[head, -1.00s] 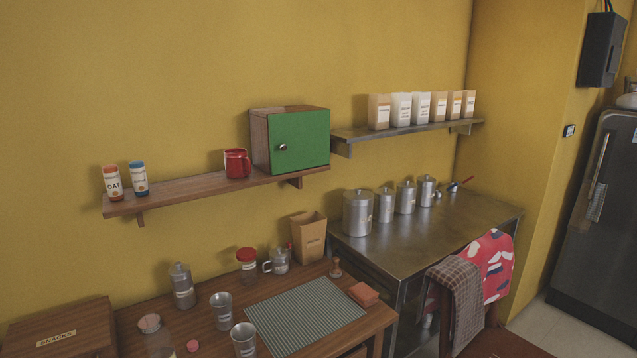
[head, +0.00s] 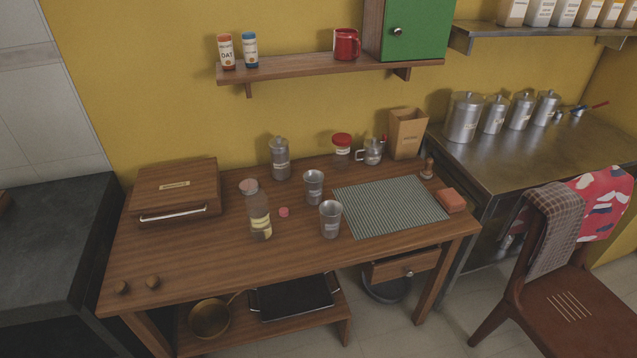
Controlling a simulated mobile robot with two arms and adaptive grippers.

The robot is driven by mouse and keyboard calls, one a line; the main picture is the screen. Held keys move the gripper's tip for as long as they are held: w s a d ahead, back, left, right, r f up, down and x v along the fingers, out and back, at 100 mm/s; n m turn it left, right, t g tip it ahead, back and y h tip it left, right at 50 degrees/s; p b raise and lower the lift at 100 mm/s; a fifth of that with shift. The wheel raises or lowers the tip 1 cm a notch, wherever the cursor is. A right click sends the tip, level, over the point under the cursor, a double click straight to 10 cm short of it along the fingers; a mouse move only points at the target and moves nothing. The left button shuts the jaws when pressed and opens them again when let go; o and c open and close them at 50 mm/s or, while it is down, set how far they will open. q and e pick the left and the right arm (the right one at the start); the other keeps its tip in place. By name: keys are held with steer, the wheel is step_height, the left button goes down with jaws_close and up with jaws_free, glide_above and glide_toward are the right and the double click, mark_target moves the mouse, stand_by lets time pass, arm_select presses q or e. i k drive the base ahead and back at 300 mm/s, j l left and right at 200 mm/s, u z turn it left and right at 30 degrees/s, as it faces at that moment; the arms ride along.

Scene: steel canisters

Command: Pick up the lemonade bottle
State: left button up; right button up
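A clear bottle (head: 258,212) with a pale yellow label, which looks like the lemonade bottle, stands upright on the wooden table (head: 185,258), left of the middle. Its label is too small to read. A pinkish round piece shows at its top. A small pink cap-like disc (head: 284,212) lies on the table just right of it. Neither of my grippers shows in the head view.
Two metal cups (head: 330,219) stand right of the bottle, with a steel canister (head: 280,160) behind. A wooden snack box (head: 178,190) is at left, a striped mat (head: 392,205) at right. The table's front left is mostly clear. A chair (head: 560,290) stands at right.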

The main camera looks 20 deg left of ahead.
mark_target(257, 206)
steer(key=i+l+u, duration=0.2)
steer(key=u, duration=0.2)
steer(key=i+l+u, duration=0.15)
steer(key=l+u, duration=0.25)
steer(key=i+l+u, duration=0.15)
steer(key=l+u, duration=0.25)
steer(key=j, duration=0.1)
